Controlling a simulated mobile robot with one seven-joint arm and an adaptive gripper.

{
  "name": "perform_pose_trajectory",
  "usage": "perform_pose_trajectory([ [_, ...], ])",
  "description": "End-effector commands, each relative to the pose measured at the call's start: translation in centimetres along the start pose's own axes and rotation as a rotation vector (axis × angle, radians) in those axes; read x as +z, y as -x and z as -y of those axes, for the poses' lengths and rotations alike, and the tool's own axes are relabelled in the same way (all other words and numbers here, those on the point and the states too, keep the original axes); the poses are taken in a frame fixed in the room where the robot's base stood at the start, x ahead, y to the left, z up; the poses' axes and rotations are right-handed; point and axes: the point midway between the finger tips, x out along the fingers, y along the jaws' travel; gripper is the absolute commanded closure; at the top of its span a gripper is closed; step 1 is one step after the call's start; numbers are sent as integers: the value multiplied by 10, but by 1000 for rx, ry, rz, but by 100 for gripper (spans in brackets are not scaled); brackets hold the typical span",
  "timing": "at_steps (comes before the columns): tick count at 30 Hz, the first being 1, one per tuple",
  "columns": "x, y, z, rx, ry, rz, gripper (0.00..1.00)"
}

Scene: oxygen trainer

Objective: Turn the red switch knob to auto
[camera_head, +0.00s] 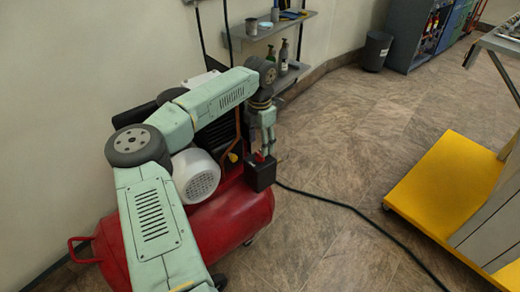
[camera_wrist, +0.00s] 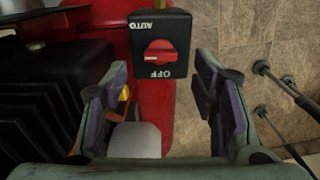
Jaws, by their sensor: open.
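The red switch knob (camera_wrist: 160,51) sits on the face of a black switch box (camera_wrist: 176,23) in the wrist view. The word AUTO is printed on one side of the knob and OFF on the other, both upside down. The knob's long side lies roughly across the picture. My gripper (camera_wrist: 160,103) is open and empty, with its fingers on either side below the box in the picture, apart from the knob. In the head view my gripper (camera_head: 268,147) hangs just above the black box (camera_head: 260,173); a small red part shows on top of it.
The box is on a red compressor tank (camera_head: 235,215) with a white motor (camera_head: 195,175) and an orange pipe (camera_head: 234,152) close by. A black cable (camera_head: 350,207) runs over the floor. A yellow cart (camera_head: 445,190) stands right; open floor lies between.

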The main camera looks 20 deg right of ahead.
Motion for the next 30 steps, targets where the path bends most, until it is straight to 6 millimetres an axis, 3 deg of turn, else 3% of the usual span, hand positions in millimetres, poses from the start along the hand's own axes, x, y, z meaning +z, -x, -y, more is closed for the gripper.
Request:
perform_pose_trajectory([
  [6, 0, 48, -1, 3, 0, 2, 47],
  [12, 0, 73, 0, 1, 0, 1, 47],
  [30, 2, 79, 2, -5, -3, 8, 47],
])
